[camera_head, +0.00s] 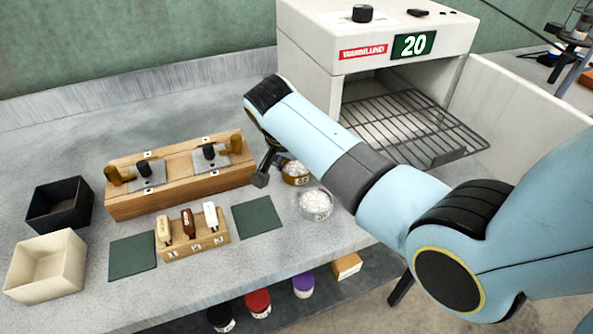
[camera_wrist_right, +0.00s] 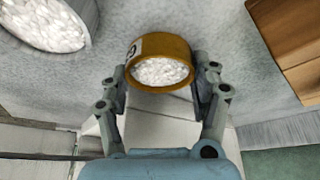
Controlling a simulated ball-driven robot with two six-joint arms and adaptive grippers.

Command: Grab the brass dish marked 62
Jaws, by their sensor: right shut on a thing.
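The brass dish (camera_head: 297,173) holds white grains and stands on the grey bench, partly hidden by my right arm in the head view. Its label reads like 62, though it is small. In the right wrist view the brass dish (camera_wrist_right: 160,47) sits between the two fingers, with a pale label on its left side. My right gripper (camera_head: 268,168) has its fingers on both sides of the dish, shut on it; it also shows in the right wrist view (camera_wrist_right: 160,88). I cannot tell whether the dish is lifted. My left gripper is not in view.
A pale metal dish of white grains (camera_head: 316,205) stands close to the brass dish. A wooden block with metal plates (camera_head: 140,204) lies left of the gripper. A white oven (camera_head: 310,50) with a wire rack (camera_head: 415,130) stands behind. Green mats (camera_head: 258,216) lie in front.

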